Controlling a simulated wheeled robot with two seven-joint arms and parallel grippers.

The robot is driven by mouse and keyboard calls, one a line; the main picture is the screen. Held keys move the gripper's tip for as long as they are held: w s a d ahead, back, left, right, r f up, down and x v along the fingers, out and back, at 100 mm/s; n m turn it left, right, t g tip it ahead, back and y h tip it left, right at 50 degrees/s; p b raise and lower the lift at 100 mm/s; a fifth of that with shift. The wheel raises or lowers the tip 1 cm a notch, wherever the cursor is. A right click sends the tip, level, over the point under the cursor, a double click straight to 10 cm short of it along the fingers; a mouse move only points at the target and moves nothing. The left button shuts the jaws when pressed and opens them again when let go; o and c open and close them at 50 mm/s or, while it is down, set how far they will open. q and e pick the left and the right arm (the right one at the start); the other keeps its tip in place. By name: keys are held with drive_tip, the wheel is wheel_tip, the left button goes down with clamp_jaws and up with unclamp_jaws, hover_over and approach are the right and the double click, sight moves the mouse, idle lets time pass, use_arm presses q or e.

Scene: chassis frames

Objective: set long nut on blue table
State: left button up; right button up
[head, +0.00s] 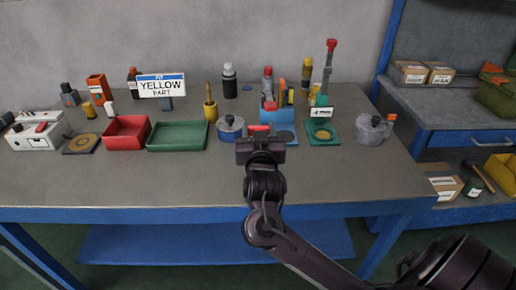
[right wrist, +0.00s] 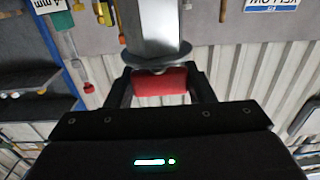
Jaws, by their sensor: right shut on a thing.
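My right gripper (head: 260,138) is over the front part of the table, below the row of goods. In the right wrist view its two dark fingers (right wrist: 160,85) are shut on a red-ended piece with a dark flange and a grey faceted shaft, which I take to be the long nut (right wrist: 155,30). Its red end (right wrist: 160,84) lies between the fingers. In the head view only a bit of red shows at the fingertips. The blue table (head: 150,186) has a grey top and blue front edge. My left gripper is not in view.
A blue-framed shelf unit (head: 460,138) stands at the right.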

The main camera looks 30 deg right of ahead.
wheel_tip(320, 180, down, 4)
drive_tip(key=shift+f, duration=0.5)
drive_tip(key=shift+f, duration=0.2)
drive_tip(key=o, duration=1.5)
